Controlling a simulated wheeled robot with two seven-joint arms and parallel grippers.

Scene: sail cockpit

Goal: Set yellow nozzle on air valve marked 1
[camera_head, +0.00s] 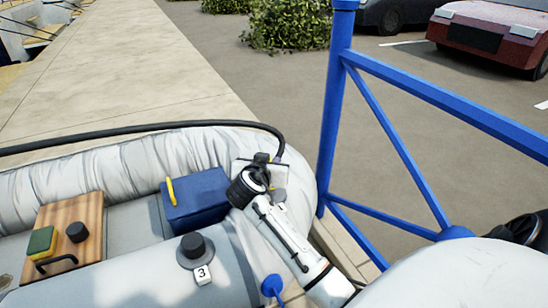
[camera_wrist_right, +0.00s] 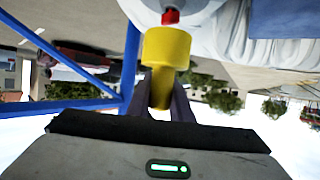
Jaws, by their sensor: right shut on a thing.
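The yellow nozzle (camera_wrist_right: 166,48) shows in the right wrist view, between the fingers of my right gripper (camera_wrist_right: 166,100). A small red part (camera_wrist_right: 170,16) shows at its far end, against a pale grey surface; I cannot tell whether they touch. In the head view my right gripper (camera_head: 262,160) is at the right end of the inflatable boat, by the black hose (camera_head: 215,125), and the nozzle is hidden there. A valve with a black cap and a tag marked 3 (camera_head: 203,275) sits on the near tube. No tag marked 1 can be read. My left gripper is out of view.
A blue box (camera_head: 197,200) with a yellow handle and a wooden board (camera_head: 62,240) with a sponge lie in the boat. A blue railing (camera_head: 333,110) stands close to the right of my right arm. Paved quay (camera_head: 120,70) lies beyond.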

